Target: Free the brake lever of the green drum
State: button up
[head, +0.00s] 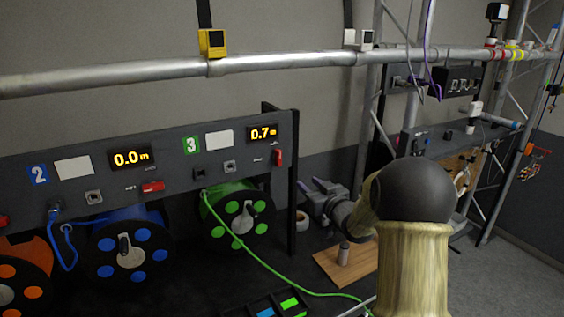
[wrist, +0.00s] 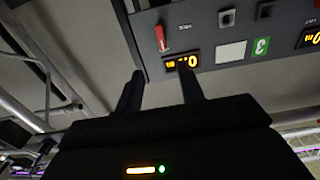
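The green drum (head: 237,217) sits under the dark panel at its right end, beside the green 3 label (head: 191,145). Its red brake lever (head: 278,158) stands upright below the 0.7 m display (head: 263,132). The same lever (wrist: 160,38) shows in the wrist view, where the panel appears upside down. My gripper (wrist: 163,82) is open, with its two dark fingers apart and nothing between them. In the head view my gripper (head: 311,186) is right of the panel's end post and lower than the lever, apart from it.
A post (head: 292,190) closes the panel's right end. A metal truss tube (head: 130,75) crosses above. A wooden board (head: 345,262) lies on the bench.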

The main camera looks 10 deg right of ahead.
jog(key=shift+w, duration=0.1)
jog(key=p, duration=0.8)
send_near(280, 160)
jog(key=x, duration=0.8)
jog(key=shift+w+a, duration=0.15)
jog(key=shift+w, duration=0.1)
grip_shut()
